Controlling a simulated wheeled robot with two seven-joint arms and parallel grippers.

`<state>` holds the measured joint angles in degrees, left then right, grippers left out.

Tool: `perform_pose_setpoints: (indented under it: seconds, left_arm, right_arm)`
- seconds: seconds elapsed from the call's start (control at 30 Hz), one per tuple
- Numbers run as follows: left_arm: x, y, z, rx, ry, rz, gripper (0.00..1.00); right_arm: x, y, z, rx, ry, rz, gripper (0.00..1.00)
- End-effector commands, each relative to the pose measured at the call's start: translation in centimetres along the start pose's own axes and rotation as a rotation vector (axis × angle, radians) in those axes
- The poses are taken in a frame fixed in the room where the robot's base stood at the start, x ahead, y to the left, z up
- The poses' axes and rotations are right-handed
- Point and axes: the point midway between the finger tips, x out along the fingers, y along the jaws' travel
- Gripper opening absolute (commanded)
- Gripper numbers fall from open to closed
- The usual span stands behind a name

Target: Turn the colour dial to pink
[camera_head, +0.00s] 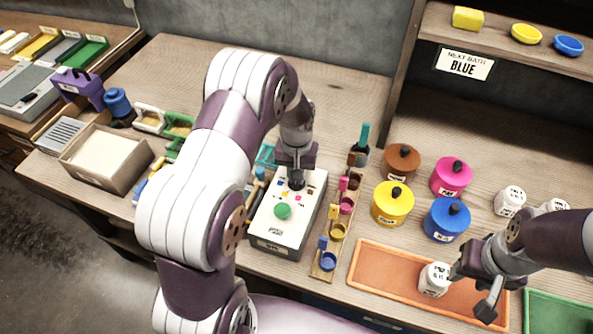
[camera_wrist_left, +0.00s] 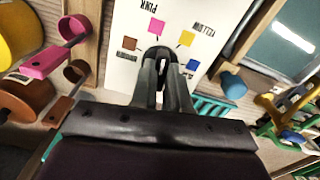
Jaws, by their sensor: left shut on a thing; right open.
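The control box (camera_head: 265,232) is a pale box with a green button (camera_head: 282,211) on top. In the left wrist view its white face (camera_wrist_left: 125,20) carries pink (camera_wrist_left: 155,27), yellow (camera_wrist_left: 186,38), brown (camera_wrist_left: 129,43) and blue (camera_wrist_left: 192,65) squares around the dial. My left gripper (camera_head: 297,182) points down on the box's far part. In the wrist view its fingers (camera_wrist_left: 160,75) are shut on the black colour dial (camera_wrist_left: 158,52), which they mostly hide. I cannot tell which colour the dial points to. My right gripper (camera_head: 477,283) is open and empty, beside a white jar (camera_head: 434,280).
An orange tray (camera_head: 385,266) holds the jar. Yellow (camera_head: 392,205), brown (camera_head: 402,162), pink (camera_head: 451,178) and blue (camera_head: 446,220) lidded pots stand behind it. A wooden rack (camera_head: 324,270) with small coloured cups is right of the box. A shelf sign (camera_head: 464,64) reads BLUE.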

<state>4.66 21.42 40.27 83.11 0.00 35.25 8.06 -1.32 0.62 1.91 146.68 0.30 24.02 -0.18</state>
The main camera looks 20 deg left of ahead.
Motion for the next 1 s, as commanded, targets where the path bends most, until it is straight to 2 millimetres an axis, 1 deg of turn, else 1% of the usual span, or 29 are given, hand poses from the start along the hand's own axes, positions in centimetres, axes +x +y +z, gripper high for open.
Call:
perform_pose_setpoints:
  seconds: [0.2, 0.4, 0.67, 1.0]
  left_arm:
    - [-0.17, 0.01, -0.07, -0.139, 0.002, 0.000, 0.00]
    - [-0.15, 0.02, -0.10, -0.224, 0.003, 0.001, 0.00]
    - [-0.12, 0.02, -0.12, -0.269, 0.004, 0.001, 0.00]
    - [-0.12, 0.03, -0.14, -0.273, 0.004, 0.001, 0.00]
  right_arm:
    - [-0.51, 0.00, -0.06, 0.000, 0.000, 0.000, 0.43]
    - [-0.69, 0.00, -0.08, 0.000, 0.000, 0.000, 0.43]
    - [-0.77, 0.00, -0.09, 0.000, 0.000, 0.000, 0.43]
    - [-0.76, 0.00, -0.09, 0.000, 0.000, 0.000, 0.43]
